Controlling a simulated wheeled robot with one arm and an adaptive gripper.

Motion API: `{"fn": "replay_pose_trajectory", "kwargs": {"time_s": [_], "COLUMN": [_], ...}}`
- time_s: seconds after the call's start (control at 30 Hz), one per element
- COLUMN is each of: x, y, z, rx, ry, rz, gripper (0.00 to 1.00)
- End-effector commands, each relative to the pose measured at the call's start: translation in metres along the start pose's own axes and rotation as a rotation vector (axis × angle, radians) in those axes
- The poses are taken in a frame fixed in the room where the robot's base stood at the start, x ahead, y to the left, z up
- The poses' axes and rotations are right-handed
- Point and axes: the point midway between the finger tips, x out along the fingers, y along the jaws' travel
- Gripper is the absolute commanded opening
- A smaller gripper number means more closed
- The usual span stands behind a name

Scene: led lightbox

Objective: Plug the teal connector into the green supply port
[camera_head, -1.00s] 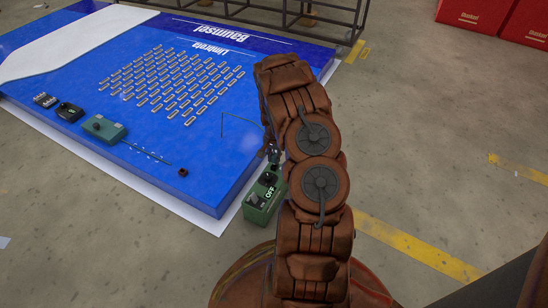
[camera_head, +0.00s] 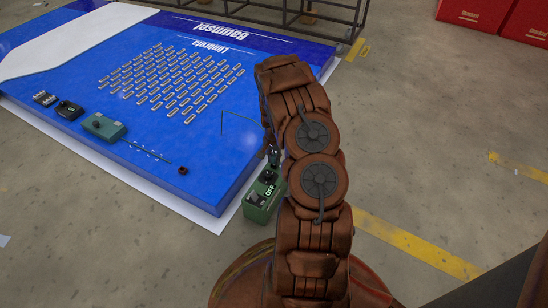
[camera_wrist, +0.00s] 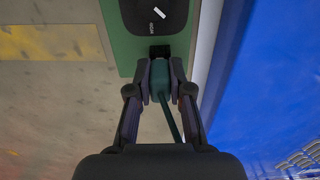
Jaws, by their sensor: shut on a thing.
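The green supply box (camera_head: 258,207) stands on the floor beside the blue board's near right edge and reads OFF. In the wrist view the box (camera_wrist: 125,45) fills the top, with a black block (camera_wrist: 160,51) on its near edge, probably the port. My gripper (camera_wrist: 159,72) is shut on the teal connector (camera_wrist: 159,82), whose tip lines up with the black block and seems to touch it. I cannot tell whether it is inserted. A teal cable (camera_wrist: 170,118) trails back from it. In the head view my gripper (camera_head: 273,155) is just above the box; the connector is hardly visible there.
The blue lightbox board (camera_head: 215,165) lies left, with rows of LED strips (camera_head: 170,85). A teal box (camera_head: 103,127), a black device (camera_head: 70,110) and a small dark ring (camera_head: 183,170) rest on it. Red crates (camera_head: 490,15) stand far right. Floor to the right is clear.

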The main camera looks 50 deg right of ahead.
Motion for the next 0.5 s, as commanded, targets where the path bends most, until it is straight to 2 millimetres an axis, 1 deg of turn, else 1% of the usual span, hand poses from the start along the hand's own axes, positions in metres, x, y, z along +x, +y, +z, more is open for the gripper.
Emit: {"fn": "replay_pose_trajectory", "kwargs": {"time_s": [0.5], "x": [0.0104], "y": [0.0000], "z": [0.0000], "rx": [-0.001], "ry": [0.000], "rz": [0.000], "gripper": [0.00]}}
